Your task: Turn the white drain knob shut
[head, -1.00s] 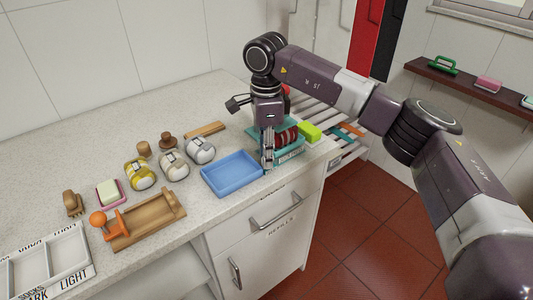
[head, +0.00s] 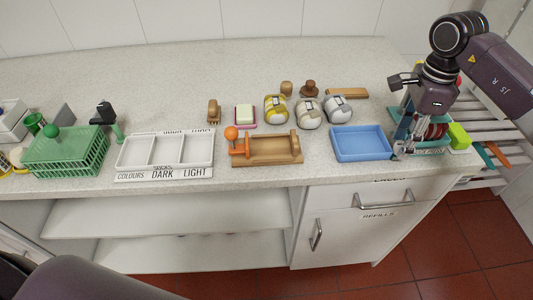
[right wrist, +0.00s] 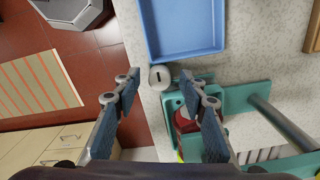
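The drain knob (right wrist: 160,77), a small pale round knob with a dark slot across its face, shows in the right wrist view beside the blue tray's corner and the teal rack. My right gripper (right wrist: 163,92) is open, with its two fingers apart on either side of the knob's line of view. I cannot tell whether they touch it. In the head view my right gripper (head: 400,150) points down at the counter's front edge, between the blue tray and the rack, and hides the knob. My left gripper is out of view.
The blue tray (head: 362,144) lies left of my right gripper, and the teal rack (head: 428,149) with red rolls stands close on its right. A wooden holder (head: 268,158), a white sorting tray (head: 165,157) and a green basket (head: 66,160) stand farther left.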

